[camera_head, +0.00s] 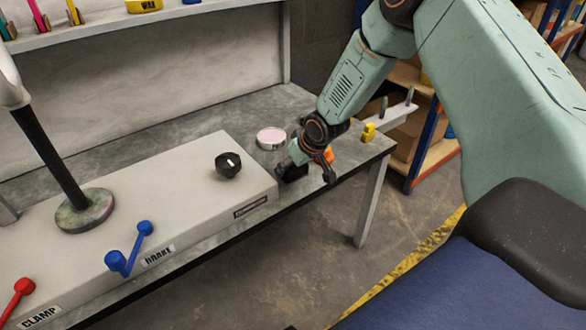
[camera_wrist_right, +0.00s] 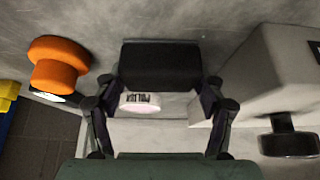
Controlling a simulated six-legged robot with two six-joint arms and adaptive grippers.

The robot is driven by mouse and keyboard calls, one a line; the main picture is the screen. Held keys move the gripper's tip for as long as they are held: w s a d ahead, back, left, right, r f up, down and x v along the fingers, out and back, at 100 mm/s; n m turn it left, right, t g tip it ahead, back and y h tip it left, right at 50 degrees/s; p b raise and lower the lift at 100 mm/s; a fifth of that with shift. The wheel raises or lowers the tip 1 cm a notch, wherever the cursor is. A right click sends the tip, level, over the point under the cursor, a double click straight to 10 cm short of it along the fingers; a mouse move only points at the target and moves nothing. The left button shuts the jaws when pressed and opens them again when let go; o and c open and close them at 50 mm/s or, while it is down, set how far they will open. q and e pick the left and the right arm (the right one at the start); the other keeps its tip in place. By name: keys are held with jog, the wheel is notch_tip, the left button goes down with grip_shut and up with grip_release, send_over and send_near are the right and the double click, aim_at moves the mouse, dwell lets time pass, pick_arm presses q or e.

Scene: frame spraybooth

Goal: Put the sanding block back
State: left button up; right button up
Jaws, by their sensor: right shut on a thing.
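The black sanding block (camera_wrist_right: 160,65) is held between the fingers of my right gripper (camera_wrist_right: 160,90) in the right wrist view. In the head view, my right gripper (camera_head: 308,172) is low over the right end of the grey bench, and the dark block (camera_head: 291,172) shows partly behind its fingers. I cannot tell whether the block touches the bench top. My left gripper is in neither view.
A pink-topped tin (camera_head: 271,137) stands left of the gripper, beside the grey control box (camera_head: 225,175) with its black knob (camera_head: 228,164). An orange knob-shaped thing (camera_wrist_right: 58,65) and a yellow item (camera_head: 369,132) are close by. The bench edge is near.

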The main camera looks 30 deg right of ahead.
jog(key=shift+r, duration=0.1)
jog(key=o, duration=0.8)
jog(key=shift+f, duration=0.25)
jog(key=shift+c, duration=0.2)
jog(key=o, duration=0.5)
jog(key=shift+c, duration=0.2)
jog(key=shift+s+r+p, duration=0.1)
jog(key=shift+r+p, duration=0.25)
jog(key=shift+r, duration=0.1)
jog(key=p+v, duration=0.4)
jog(key=p, duration=0.1)
jog(key=shift+s+r+p, duration=0.1)
jog(key=shift+r+p, duration=0.25)
jog(key=shift+p, duration=0.05)
jog(key=p+v, duration=0.6)
jog(key=shift+s+r+p, duration=0.25)
jog(key=shift+s+p, duration=0.05)
jog(key=shift+s, duration=0.05)
